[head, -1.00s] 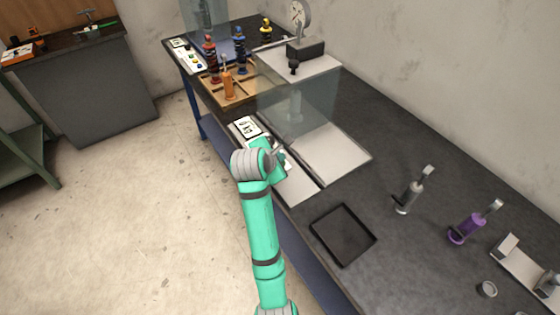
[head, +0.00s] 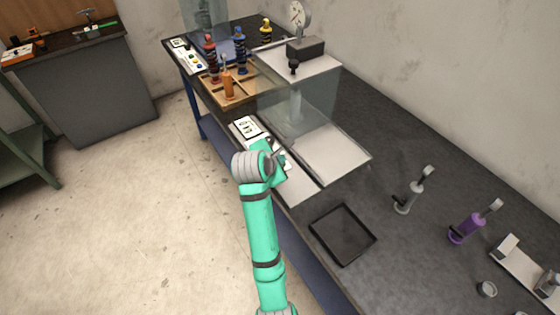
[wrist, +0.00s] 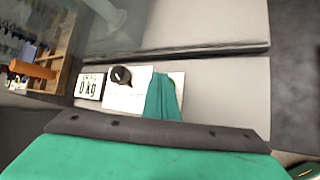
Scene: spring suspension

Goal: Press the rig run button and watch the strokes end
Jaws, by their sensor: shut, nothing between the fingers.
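The rig's white panel (wrist: 142,98) lies at the front edge of the bench, with a display (wrist: 89,87) reading 0 kg beside it. The display also shows in the head view (head: 247,127). A round black control (wrist: 121,75) sits on the panel; I cannot tell whether it is the run button. My gripper (wrist: 163,98) is shut and empty over the panel, to the right of the black control in the wrist view. Contact with the panel cannot be told, and my wrist hides part of it. The rig's clear guard (head: 300,108) stands behind.
A wooden tray (head: 245,93) with colored shock absorbers stands beyond the display. A black tray (head: 343,234) lies nearer on the bench. Grey (head: 410,195) and purple (head: 469,226) dampers stand to the right. A dial gauge stand (head: 298,18) is at the back.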

